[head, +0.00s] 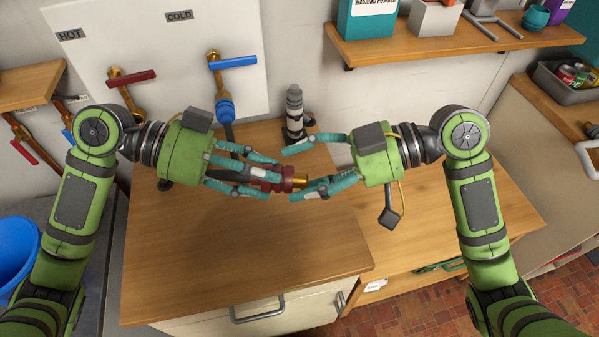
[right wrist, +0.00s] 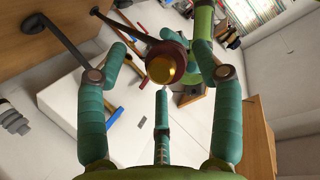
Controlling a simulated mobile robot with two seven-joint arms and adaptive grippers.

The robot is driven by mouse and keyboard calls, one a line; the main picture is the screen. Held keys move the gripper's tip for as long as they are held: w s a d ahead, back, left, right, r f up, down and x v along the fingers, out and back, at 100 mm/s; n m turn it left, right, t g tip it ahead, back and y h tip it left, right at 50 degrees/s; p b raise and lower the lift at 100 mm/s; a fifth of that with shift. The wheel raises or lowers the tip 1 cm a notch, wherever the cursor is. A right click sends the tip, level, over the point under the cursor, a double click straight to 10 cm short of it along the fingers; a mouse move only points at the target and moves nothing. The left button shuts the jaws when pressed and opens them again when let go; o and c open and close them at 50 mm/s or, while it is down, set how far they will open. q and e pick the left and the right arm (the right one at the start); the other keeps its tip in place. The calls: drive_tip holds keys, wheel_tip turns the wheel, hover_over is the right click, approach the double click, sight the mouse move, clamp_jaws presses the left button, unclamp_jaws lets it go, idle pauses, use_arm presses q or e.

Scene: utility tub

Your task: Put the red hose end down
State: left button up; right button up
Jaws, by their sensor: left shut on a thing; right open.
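The red hose end (head: 288,179), with a brass tip, is held above the wooden counter. My left gripper (head: 268,176) is shut on it from the left. My right gripper (head: 305,170) is open, with its fingers spread just to the right of the brass tip. In the right wrist view, the red hose end (right wrist: 168,62) faces the camera, between the spread fingers of my right gripper (right wrist: 160,85). Whether those fingers touch it cannot be told. Part of the red hose end is hidden by my left fingers.
The wooden counter (head: 220,260) is clear in front. A grey bottle-like object (head: 294,110) stands at the back. The cold tap (head: 232,62) carries a blue connector (head: 225,108) and dark hose; the hot tap (head: 132,78) is to its left. A shelf (head: 430,42) hangs at upper right.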

drive_tip(key=shift+a+f, duration=0.2)
drive_tip(key=shift+a, duration=0.35)
drive_tip(key=c, duration=1.1)
use_arm(q)
drive_tip(key=o, duration=0.8)
drive_tip(key=shift+r, duration=0.1)
drive_tip(key=o, duration=0.5)
drive_tip(key=shift+c, duration=0.2)
use_arm(e)
drive_tip(key=shift+s, duration=0.1)
clamp_jaws()
